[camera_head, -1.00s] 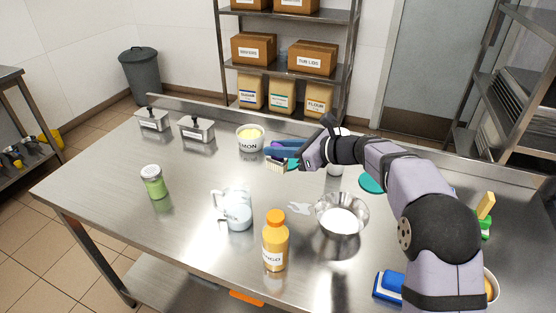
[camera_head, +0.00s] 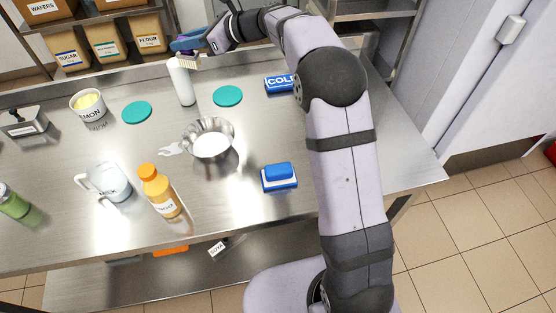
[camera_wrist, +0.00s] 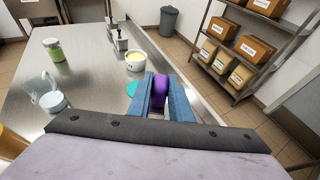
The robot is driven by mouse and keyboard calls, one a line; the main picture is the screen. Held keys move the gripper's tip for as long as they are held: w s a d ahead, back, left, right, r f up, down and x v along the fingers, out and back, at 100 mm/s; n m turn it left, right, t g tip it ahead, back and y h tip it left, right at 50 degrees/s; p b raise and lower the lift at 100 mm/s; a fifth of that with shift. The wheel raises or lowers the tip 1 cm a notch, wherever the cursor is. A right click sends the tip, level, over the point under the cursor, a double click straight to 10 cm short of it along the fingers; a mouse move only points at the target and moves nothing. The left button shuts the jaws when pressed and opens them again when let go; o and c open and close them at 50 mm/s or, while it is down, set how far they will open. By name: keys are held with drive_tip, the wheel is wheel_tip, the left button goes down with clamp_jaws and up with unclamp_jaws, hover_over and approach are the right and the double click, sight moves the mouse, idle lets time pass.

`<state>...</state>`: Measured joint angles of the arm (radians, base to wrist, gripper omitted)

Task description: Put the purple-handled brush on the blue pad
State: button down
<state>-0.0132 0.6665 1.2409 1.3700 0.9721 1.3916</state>
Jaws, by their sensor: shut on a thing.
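My gripper (camera_head: 188,43) has blue fingers and is shut on the purple-handled brush. It holds the brush in the air above the back edge of the table. The brush's pale bristles (camera_head: 188,62) hang down just above a white bottle, and its purple handle (camera_wrist: 160,92) shows between the fingers in the wrist view. A flat blue pad lettered "COLD" (camera_head: 280,84) lies on the table at the back right, partly hidden by my arm. A smaller blue block on a blue-and-white base (camera_head: 279,177) sits nearer the front. The brush is apart from both.
A white bottle (camera_head: 181,83) stands below the brush. Two teal discs (camera_head: 137,112) (camera_head: 228,96), a metal bowl (camera_head: 209,140), an orange bottle (camera_head: 160,190), a glass jug (camera_head: 108,182) and a lemon tub (camera_head: 89,106) occupy the table. The table's right end is clear.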

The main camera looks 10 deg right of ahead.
drive_tip(key=d+r+m+t+h+p, duration=0.2)
drive_tip(key=d+r+m+t+p, duration=0.15)
drive_tip(key=d, duration=1.35)
drive_tip(key=s+d+h+p, duration=0.1)
drive_tip(key=s+d, duration=0.1)
drive_tip(key=d, duration=0.4)
drive_tip(key=n+g+y+p, duration=0.2)
drive_tip(key=n+g+y, duration=0.3)
drive_tip(key=n+g, duration=0.55)
hover_over(279, 168)
wheel_tip(279, 168, down, 5)
drive_tip(key=m, duration=0.1)
drive_tip(key=shift+f+p, duration=1.05)
drive_tip(key=shift+f, duration=4.15)
drive_tip(key=shift+f, duration=0.15)
